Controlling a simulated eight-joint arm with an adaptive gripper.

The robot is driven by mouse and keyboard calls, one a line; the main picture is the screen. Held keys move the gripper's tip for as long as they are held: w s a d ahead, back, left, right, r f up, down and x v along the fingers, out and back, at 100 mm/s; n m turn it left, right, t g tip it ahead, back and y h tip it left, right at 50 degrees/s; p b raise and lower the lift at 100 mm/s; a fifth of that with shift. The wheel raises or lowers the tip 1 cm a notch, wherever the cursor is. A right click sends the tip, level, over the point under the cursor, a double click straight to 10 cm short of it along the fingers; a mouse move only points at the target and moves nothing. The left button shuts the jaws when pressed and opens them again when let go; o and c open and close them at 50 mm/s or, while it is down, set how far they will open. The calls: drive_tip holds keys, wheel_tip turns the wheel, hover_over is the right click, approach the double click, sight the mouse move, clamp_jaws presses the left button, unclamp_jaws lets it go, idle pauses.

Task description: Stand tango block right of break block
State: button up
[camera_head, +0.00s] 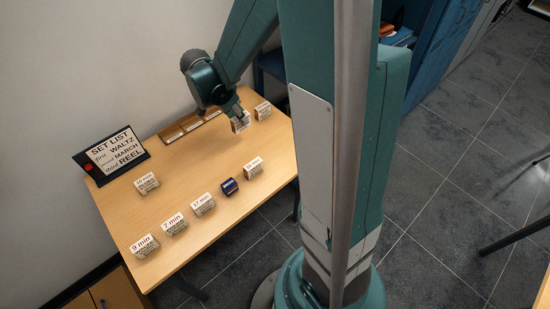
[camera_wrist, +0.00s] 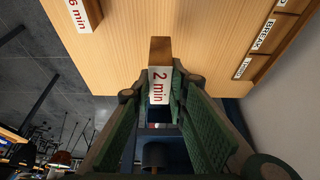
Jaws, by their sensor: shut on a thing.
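My gripper (camera_head: 240,114) is over the far right part of the table, its fingers shut on a white-faced block (camera_head: 241,124). In the wrist view this block (camera_wrist: 160,85) sits between the two green fingers, with a wood-coloured end and "2 min" in red. Its name is not legible, so I cannot tell whether it is the tango block. I cannot tell which block is the break block; a "BREAK" label (camera_wrist: 263,34) shows on the wooden rack in the wrist view. Whether the held block touches the table is unclear.
Another block (camera_head: 262,110) stands close right of the gripper. A front row holds several white blocks and a dark blue block (camera_head: 229,186). A lone block (camera_head: 147,183) stands near the set list sign (camera_head: 115,152). The rack (camera_head: 190,127) lies along the wall. The table's middle is clear.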

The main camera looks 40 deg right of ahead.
drive_tip(key=s+d, duration=0.2)
drive_tip(key=s, duration=0.4)
drive_tip(key=s+d+b, duration=0.1)
drive_tip(key=s+d, duration=0.2)
drive_tip(key=s, duration=0.4)
drive_tip(key=shift+d+f, duration=0.2)
drive_tip(key=shift+d, duration=0.15)
drive_tip(key=shift+s+f, duration=0.1)
drive_tip(key=shift+f+b, duration=1.05)
drive_tip(key=shift+f, duration=1.8)
drive_tip(key=shift+f+b, duration=0.7)
drive_tip(key=shift+f, duration=1.35)
drive_tip(key=shift+f, duration=0.15)
drive_tip(key=o, duration=0.9)
